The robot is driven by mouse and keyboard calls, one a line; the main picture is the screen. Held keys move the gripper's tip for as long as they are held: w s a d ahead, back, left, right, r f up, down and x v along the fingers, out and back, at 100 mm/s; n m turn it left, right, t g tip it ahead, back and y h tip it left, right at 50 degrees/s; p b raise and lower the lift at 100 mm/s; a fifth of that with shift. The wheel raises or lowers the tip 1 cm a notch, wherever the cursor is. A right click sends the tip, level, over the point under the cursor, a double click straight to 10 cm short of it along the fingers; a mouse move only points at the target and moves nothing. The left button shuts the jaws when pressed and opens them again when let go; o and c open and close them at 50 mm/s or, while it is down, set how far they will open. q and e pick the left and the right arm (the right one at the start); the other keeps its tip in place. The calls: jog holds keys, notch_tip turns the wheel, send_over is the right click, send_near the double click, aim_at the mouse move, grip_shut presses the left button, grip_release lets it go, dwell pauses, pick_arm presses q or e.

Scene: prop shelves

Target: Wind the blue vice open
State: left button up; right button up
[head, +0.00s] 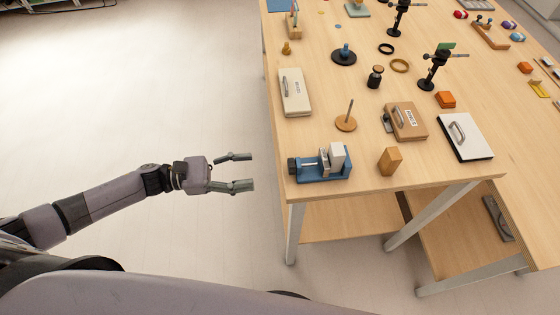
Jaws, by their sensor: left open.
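The blue vice (322,175) stands at the near left corner of the wooden table, its dark knob (292,165) at its left end facing my left gripper. A pale grey block (337,153) is at the vice's jaws; I cannot tell whether it is clamped or is part of the jaws. My left gripper (252,171) is open and empty. It is left of the knob, apart from it, off the table's left edge over the floor. My right gripper does not show.
A wooden block (389,161) stands right of the vice. Behind are a disc with a peg (346,122), a cream case (295,92) and a brown case (406,121). A white board with a handle (465,136) lies further right. The floor left of the table is clear.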

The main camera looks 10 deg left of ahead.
aim_at(291, 166)
pick_arm(q)
jog(key=p+x, duration=0.2)
jog(key=x, duration=0.7)
jog(key=shift+p, duration=0.3)
jog(key=shift+c, duration=0.3)
jog(key=c, duration=0.5)
jog(key=shift+f, duration=0.1)
jog(key=c, duration=0.6)
